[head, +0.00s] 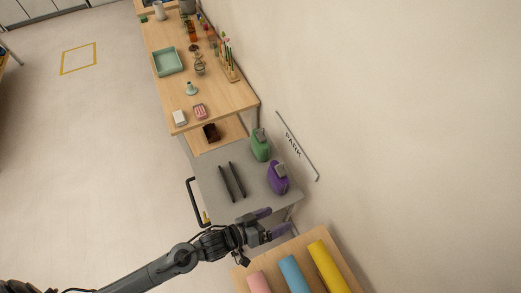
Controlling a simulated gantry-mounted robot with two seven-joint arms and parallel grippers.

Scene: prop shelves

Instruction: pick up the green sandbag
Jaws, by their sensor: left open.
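The green sandbag (260,150), a rounded green thing with a grey piece on top, stands at the far right part of the grey cart top (215,168). A similar purple one (277,183) stands nearer, between it and my gripper. My left gripper (279,220) is open and empty at the near right edge of the cart, apart from the green sandbag. My right gripper is not in view.
Two dark bars (231,181) lie on the cart, which has a black handle (191,203). A wooden table (217,98) with many props stands beyond. Pink, blue and yellow rolls (327,264) lie on a near wooden surface. A wall is at right; open floor is at left.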

